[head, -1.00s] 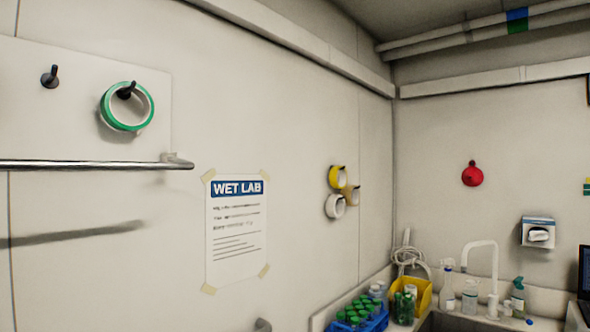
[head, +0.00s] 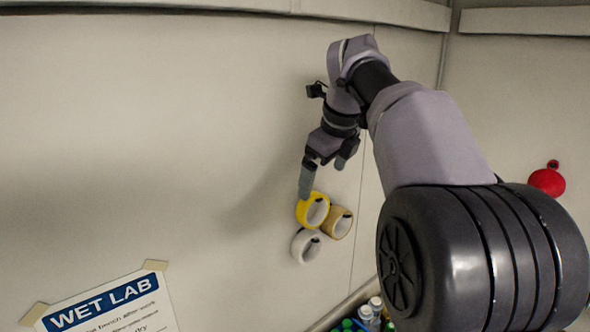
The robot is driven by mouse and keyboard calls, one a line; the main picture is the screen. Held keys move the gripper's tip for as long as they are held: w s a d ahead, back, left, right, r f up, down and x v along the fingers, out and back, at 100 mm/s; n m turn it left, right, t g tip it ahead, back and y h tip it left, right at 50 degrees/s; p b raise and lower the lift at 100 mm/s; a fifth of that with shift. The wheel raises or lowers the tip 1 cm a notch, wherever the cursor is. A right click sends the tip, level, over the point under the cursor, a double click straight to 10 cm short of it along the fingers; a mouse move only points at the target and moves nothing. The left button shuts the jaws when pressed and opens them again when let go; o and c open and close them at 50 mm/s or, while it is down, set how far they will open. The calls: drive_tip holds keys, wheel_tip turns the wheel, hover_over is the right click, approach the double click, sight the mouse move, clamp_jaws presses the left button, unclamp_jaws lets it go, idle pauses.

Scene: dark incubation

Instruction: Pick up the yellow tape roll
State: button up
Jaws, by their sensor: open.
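The yellow tape roll (head: 303,211) hangs on the wall in the head view, the upper left of a cluster of three rolls. A tan roll (head: 339,222) hangs to its right and a white roll (head: 300,246) below it. My gripper (head: 325,180) is open and points down just above the yellow roll. One finger overlaps the roll's upper edge in the picture; I cannot tell whether it touches. The other finger is up and to the right, and nothing shows between them.
A wet lab sign (head: 105,305) is taped to the wall at lower left. A red object (head: 547,180) hangs on the right wall. Bottles (head: 370,312) stand below the rolls, partly behind my arm. The wall left of the rolls is bare.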

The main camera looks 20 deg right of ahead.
sight(313, 200)
drive_tip(key=shift+m, duration=0.6)
drive_tip(key=x, duration=0.4)
drive_tip(key=w+x, duration=0.1)
drive_tip(key=x, duration=0.4)
drive_tip(key=shift+r, duration=0.2)
drive_tip(key=shift+a+f, duration=0.1)
drive_tip(key=shift+f, duration=0.2)
drive_tip(key=x, duration=0.3)
drive_tip(key=d+p+x, duration=0.1)
drive_tip(key=x, duration=0.1)
drive_tip(key=shift+w+f, duration=0.15)
drive_tip(key=shift+f, duration=0.2)
drive_tip(key=shift+s+a+r, duration=0.1)
drive_tip(key=shift+s+a, duration=0.05)
drive_tip(key=shift+s, duration=0.05)
drive_tip(key=shift+c, duration=0.9)
drive_tip(key=c, duration=1.1)
